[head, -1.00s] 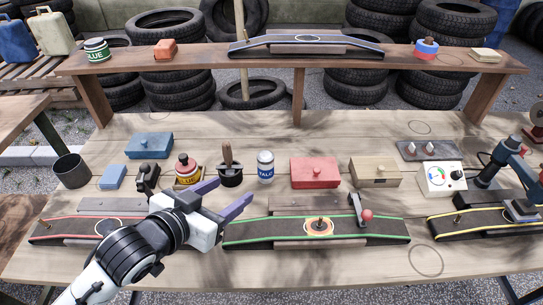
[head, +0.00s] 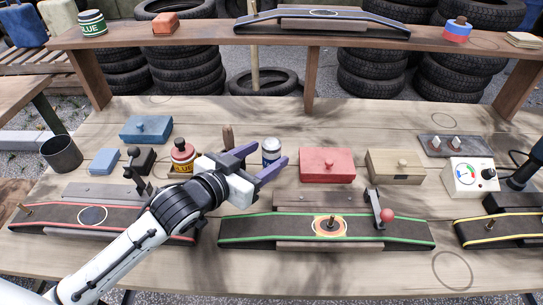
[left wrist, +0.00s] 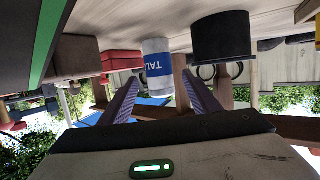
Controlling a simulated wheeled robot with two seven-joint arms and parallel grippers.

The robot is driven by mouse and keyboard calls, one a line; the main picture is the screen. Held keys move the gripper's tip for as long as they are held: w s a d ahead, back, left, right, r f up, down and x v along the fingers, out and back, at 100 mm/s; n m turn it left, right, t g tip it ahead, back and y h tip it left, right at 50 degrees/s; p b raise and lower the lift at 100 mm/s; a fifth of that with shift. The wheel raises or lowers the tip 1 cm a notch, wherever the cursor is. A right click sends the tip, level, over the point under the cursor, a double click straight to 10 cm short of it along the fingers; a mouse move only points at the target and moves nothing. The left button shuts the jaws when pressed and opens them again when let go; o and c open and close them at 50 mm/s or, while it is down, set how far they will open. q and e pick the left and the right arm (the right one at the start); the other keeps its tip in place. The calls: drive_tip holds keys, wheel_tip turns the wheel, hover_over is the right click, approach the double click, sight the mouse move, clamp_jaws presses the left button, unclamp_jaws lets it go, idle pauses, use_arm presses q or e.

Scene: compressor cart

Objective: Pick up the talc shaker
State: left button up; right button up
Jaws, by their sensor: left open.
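The talc shaker (head: 271,148) is a white can with a blue label, standing upright on the bench behind the green-edged strip. My left gripper (head: 271,157) is open, its two purple fingers pointing at the shaker and partly covering its lower part. In the left wrist view, which is upside down, the shaker (left wrist: 157,67) shows between the open fingers (left wrist: 160,78). It seems to be at or just past the fingertips; I cannot tell whether they touch it. My right gripper is not in view.
A dark pot (left wrist: 223,38) stands close beside the shaker; my gripper hides most of it in the head view. A glue bottle (head: 183,156) is to the left, a red box (head: 327,164) to the right. A raised wooden shelf (head: 210,36) runs behind.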

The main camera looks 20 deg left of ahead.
sight(266, 156)
use_arm(q)
drive_tip(key=x, duration=0.3)
drive_tip(key=shift+w+f, duration=0.2)
drive_tip(key=shift+f, duration=0.1)
drive_tip(key=c, duration=1.2)
drive_tip(key=shift+r, duration=0.1)
